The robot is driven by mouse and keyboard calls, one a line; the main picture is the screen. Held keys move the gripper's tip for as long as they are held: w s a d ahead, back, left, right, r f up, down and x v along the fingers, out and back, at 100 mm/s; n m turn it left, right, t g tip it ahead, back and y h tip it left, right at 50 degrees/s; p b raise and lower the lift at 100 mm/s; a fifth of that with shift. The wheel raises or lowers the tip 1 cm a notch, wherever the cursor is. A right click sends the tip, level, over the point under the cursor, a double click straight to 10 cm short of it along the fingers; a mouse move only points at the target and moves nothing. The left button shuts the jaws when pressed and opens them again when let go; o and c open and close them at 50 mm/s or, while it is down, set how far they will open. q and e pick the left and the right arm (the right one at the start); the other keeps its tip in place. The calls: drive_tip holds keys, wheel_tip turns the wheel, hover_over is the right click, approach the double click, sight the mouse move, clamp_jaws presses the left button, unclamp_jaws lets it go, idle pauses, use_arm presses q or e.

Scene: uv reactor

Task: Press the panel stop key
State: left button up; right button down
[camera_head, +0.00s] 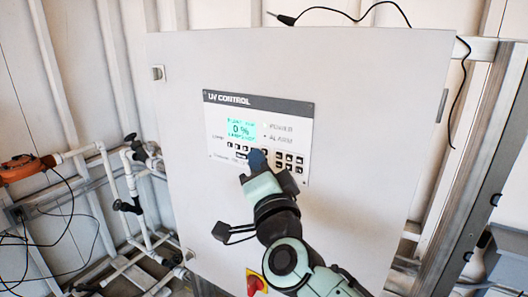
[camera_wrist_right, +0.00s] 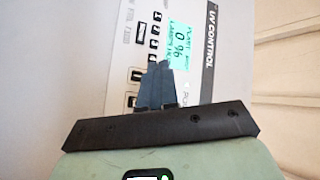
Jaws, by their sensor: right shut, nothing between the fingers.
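In the right wrist view the fingers (camera_wrist_right: 160,68) overlap the keys beside the display. I cannot tell whether they touch. The stop key cannot be made out; some keys are hidden behind the gripper. My left gripper is not in view.
The panel sits on a large grey cabinet door (camera_head: 370,110). A red and yellow switch (camera_head: 256,283) is low on the door beside my right arm. White pipes with black valves (camera_head: 130,180) stand at the left. A metal frame (camera_head: 470,170) stands at the right.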

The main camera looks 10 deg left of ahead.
drive_tip(key=shift+s+a, duration=0.1)
drive_tip(key=shift+s, duration=0.3)
drive_tip(key=s, duration=0.1)
drive_tip(key=s+a, duration=0.1)
drive_tip(key=s, duration=0.2)
drive_tip(key=shift+s+a, duration=0.35)
idle(0.6)
